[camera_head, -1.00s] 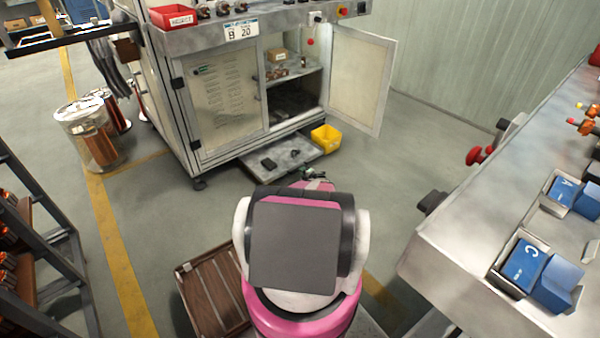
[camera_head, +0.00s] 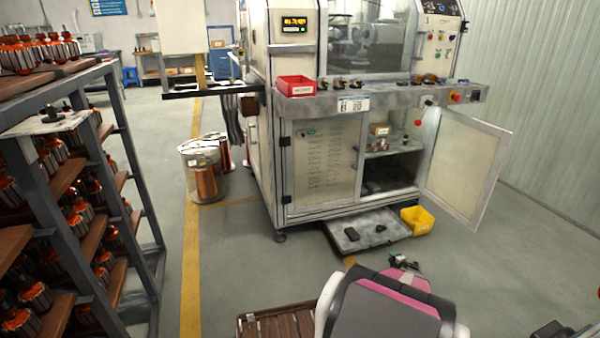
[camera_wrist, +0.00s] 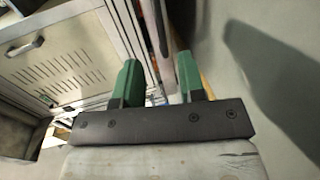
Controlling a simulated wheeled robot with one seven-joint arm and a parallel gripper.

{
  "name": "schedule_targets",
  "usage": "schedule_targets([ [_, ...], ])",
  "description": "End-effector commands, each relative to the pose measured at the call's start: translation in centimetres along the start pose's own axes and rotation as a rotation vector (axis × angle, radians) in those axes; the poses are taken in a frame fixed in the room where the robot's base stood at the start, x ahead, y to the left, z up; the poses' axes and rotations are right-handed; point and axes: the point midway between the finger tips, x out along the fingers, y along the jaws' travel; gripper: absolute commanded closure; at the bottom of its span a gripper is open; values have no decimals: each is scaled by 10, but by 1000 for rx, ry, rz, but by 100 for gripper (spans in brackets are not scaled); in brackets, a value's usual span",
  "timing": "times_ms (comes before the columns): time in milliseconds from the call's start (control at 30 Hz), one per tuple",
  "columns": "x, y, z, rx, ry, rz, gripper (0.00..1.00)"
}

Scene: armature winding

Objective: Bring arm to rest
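My gripper (camera_wrist: 159,80) shows in the wrist view as two green fingers on a dark bar. The fingers stand apart with nothing between them. In the head view my gripper (camera_head: 405,262) is small and partly hidden behind my pink and grey arm, low in the picture. It is in front of the machine cabinet (camera_head: 322,170), near the pulled-out tray on the floor side. The wrist view shows a vented cabinet panel (camera_wrist: 62,68) with a handle at the left.
The cabinet door (camera_head: 465,165) stands open at the right. A yellow bin (camera_head: 417,221) sits by the low tray (camera_head: 348,243). A rack (camera_head: 120,200) of armatures fills the left. Copper-filled drums (camera_head: 205,170) stand beyond it. A wooden crate (camera_head: 280,325) is at the bottom. Floor between is clear.

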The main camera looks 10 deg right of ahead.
Motion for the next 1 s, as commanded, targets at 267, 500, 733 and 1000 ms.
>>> schedule_targets([
  [267,16,67,-34,88,-114,-39,63],
  [500,27,159,-94,280,-313,-110,63],
  [733,18,231,-166,494,-483,-184,63],
  [1000,-20,297,-268,760,-658,-303,63],
])
